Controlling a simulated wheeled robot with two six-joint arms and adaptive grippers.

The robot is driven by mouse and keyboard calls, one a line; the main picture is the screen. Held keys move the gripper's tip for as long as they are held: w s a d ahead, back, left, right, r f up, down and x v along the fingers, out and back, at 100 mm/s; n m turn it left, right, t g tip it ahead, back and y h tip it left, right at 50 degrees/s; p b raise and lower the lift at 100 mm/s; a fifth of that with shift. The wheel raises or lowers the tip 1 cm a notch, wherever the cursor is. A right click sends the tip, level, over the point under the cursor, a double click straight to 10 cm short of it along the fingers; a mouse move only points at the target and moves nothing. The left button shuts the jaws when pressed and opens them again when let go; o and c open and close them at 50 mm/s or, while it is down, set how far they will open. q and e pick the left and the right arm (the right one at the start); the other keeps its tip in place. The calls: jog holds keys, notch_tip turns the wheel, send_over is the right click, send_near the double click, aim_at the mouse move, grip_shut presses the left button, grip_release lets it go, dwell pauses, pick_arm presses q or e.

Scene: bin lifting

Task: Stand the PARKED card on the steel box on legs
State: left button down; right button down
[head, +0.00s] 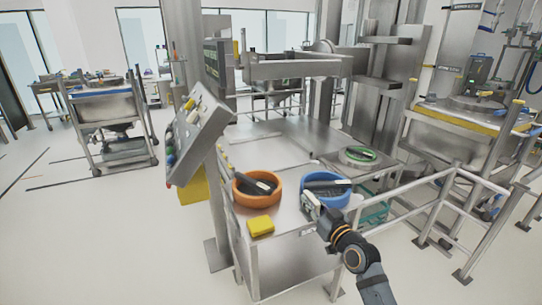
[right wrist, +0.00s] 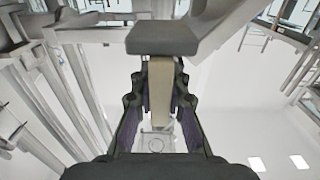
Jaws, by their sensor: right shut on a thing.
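My right gripper (head: 311,207) is at the front right of the steel box-like stand (head: 290,215), beside the blue bowl. In the right wrist view my right gripper (right wrist: 158,112) is shut on a narrow beige piece with a grey block at its far end. This looks like the PARKED card (right wrist: 160,85) seen edge-on, but no lettering can be read. In the head view the held thing is small and pale, and partly hidden by the gripper. I cannot tell whether it touches the steel top. My left gripper is not in view.
An orange bowl (head: 236,192) and a blue bowl (head: 346,194) with dark items stand on the steel top, with a yellow block (head: 260,226) in front. A control panel (head: 196,135) rises at left. Railings (head: 440,210) stand at right. Some steel between block and gripper is bare.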

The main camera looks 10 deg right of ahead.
jog(key=s+a+f+m+h+p, duration=0.1)
jog(key=s+f+h+p, duration=0.1)
jog(key=s, duration=0.5)
jog(key=s+a+f+m+h+p, duration=0.1)
jog(key=s+f+m+h+p, duration=0.1)
jog(key=s+f+p, duration=0.2)
jog(key=s+f, duration=0.2)
jog(key=s, duration=0.2)
jog(key=shift+s+t+h, duration=0.3)
jog(key=shift+a, duration=0.1)
